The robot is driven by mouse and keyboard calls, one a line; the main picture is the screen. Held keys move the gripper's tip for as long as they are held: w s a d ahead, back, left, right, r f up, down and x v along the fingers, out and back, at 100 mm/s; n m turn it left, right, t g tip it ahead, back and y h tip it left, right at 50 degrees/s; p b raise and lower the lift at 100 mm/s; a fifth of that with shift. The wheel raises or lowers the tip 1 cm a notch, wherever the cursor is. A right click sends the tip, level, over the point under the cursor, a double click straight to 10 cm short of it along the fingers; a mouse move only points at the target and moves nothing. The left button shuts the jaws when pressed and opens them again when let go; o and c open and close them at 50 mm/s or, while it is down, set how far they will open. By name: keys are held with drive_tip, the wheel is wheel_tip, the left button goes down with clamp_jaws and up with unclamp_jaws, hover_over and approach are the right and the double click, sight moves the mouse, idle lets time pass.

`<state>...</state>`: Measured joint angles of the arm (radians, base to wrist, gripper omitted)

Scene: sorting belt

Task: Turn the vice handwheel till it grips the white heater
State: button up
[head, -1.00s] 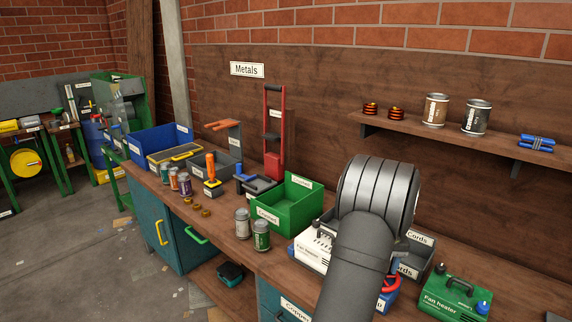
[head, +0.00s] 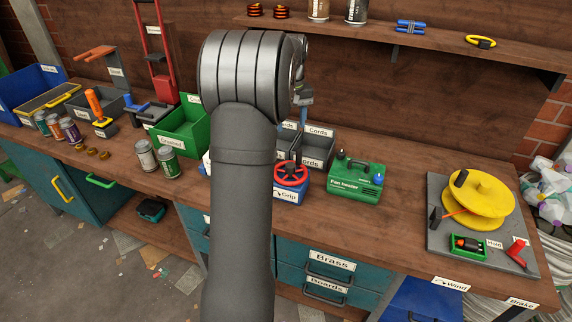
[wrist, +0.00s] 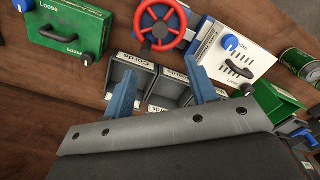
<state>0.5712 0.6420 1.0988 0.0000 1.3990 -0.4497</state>
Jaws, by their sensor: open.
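The red handwheel (head: 291,174) sits on the blue vice (head: 287,194) labelled Grip, near the bench front. In the wrist view the handwheel (wrist: 161,24) is at the top middle. The white heater (wrist: 236,52), with a blue knob and a Loose label, is right beside the vice in the wrist view. In the head view my arm hides nearly all of it. My gripper (wrist: 162,88) is open and empty, its two blue fingers apart over the Cords bins and clear of the handwheel. In the head view only part of my gripper shows past my arm.
A green fan heater (head: 355,180) stands right of the vice. Dark Cords bins (head: 318,149) stand behind it. A green bin (head: 182,130) and cans (head: 146,154) are to the left. A yellow reel (head: 480,200) is at the right. Bench between green heater and reel is clear.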

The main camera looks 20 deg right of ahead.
sight(290, 165)
wheel_tip(290, 165, down, 16)
drive_tip(key=shift+s+r, duration=0.1)
idle(0.5)
drive_tip(key=c, duration=1)
